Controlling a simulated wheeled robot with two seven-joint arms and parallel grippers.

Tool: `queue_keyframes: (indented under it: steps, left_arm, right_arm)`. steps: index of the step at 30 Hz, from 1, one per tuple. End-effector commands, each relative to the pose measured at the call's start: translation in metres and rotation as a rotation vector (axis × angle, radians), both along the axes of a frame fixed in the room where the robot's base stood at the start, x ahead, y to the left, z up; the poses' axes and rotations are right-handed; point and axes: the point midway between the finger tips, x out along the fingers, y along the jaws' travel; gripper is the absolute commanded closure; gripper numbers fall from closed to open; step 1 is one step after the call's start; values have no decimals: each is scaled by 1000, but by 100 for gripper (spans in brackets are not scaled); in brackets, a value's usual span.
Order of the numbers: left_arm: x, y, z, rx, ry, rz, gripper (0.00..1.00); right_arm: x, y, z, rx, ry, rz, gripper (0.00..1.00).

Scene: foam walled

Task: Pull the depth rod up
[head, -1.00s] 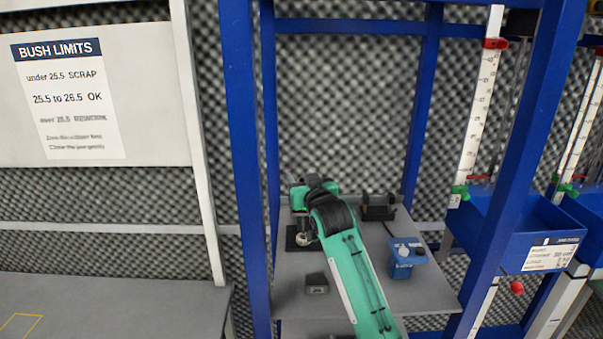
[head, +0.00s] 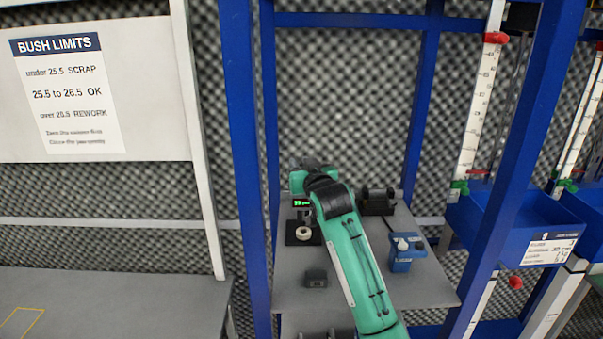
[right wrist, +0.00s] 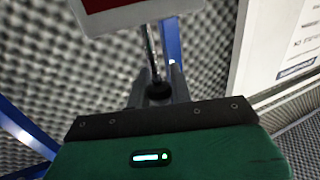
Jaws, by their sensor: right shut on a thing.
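In the right wrist view, a thin metal rod (right wrist: 153,52) runs from a white block with a red face (right wrist: 128,14) to a dark round knob (right wrist: 158,91). My right gripper (right wrist: 159,88) has its grey fingers on either side of the knob and is shut on it. In the head view my right gripper (head: 307,176) is over the back left of the grey shelf, mostly hidden by my green arm. I cannot make out the rod in the head view. My left gripper is out of view.
A white ring (head: 304,233) lies on a black pad. A small dark block (head: 316,278), a black holder (head: 377,202) and a blue device (head: 403,254) stand on the shelf (head: 430,285). Blue posts (head: 246,150) frame it. Blue bins (head: 520,228) are at right.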

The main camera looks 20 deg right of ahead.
Motion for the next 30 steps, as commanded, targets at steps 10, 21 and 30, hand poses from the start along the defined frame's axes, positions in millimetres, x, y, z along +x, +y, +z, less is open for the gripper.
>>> queue_keyframes:
  steps: [10,21,30]
  left_arm:
    - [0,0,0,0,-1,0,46]
    - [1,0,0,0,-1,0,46]
    - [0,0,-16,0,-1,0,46]
  right_arm:
    - [0,0,16,0,-2,0,100]
    - [0,0,16,0,-2,0,56]
    - [-22,-1,12,0,-3,0,56]
